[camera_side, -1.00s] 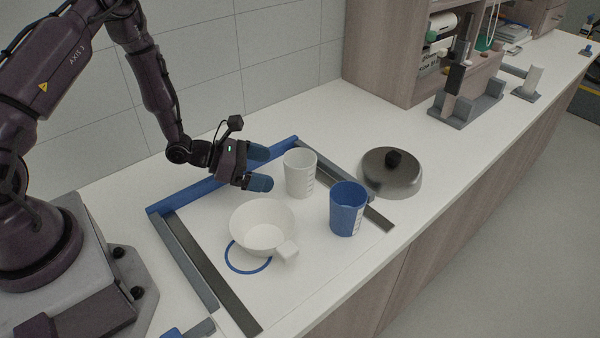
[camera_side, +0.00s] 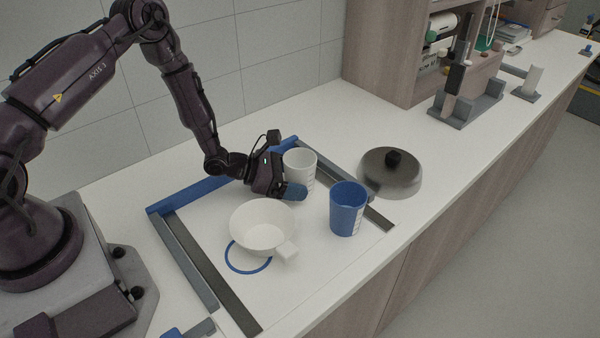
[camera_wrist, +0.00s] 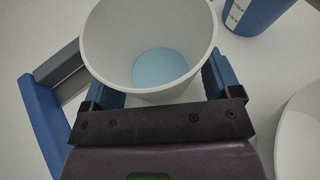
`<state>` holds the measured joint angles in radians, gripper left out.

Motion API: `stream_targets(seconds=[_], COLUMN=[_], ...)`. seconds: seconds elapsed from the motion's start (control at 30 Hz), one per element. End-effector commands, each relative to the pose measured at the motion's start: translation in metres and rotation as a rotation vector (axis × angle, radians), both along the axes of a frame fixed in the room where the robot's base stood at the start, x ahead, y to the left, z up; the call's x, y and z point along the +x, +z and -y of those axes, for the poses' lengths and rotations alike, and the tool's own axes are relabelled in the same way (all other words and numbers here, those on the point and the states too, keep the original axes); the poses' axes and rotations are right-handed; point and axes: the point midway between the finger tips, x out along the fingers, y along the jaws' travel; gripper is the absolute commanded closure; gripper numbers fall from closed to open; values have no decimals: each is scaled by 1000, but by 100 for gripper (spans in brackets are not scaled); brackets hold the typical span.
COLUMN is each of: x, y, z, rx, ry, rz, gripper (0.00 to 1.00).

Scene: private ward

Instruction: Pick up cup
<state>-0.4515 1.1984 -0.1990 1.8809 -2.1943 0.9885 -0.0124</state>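The white cup (camera_side: 301,163) stands upright on the counter, partly hidden behind my gripper (camera_side: 288,180) in the side view. In the wrist view the white cup (camera_wrist: 100,35) sits between the two blue fingers of my gripper (camera_wrist: 165,88), with its round mouth toward the camera and a pale blue bottom inside. My gripper is open and low around the cup, one finger on each side. The frames do not clearly show whether the fingers touch it. A blue cup (camera_side: 347,211) stands upright to the right, also at the top right of the wrist view (camera_wrist: 255,15).
A white bowl with a handle (camera_side: 262,226) stands just in front, beside a blue ring (camera_side: 248,270). A dark-knobbed metal lid (camera_side: 390,178) lies to the right. A blue bar (camera_side: 190,193) and grey bars (camera_side: 188,265) frame the area. The counter's front right is clear.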

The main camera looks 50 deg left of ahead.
Motion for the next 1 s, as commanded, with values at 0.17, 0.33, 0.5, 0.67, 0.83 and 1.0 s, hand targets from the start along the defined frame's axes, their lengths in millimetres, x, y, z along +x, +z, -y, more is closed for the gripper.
stream_targets(seconds=[0.17,0.33,0.5,0.67,0.83,1.0], x=[0,0,0,1,0,0], y=[0,0,1,7,29,63], z=[0,0,0,0,0,0], rx=[0,1,0,0,2,3], ry=[0,0,0,-1,-1,-2], rz=[0,1,1,3,4,4], gripper=[58,88,88,88,88,88])
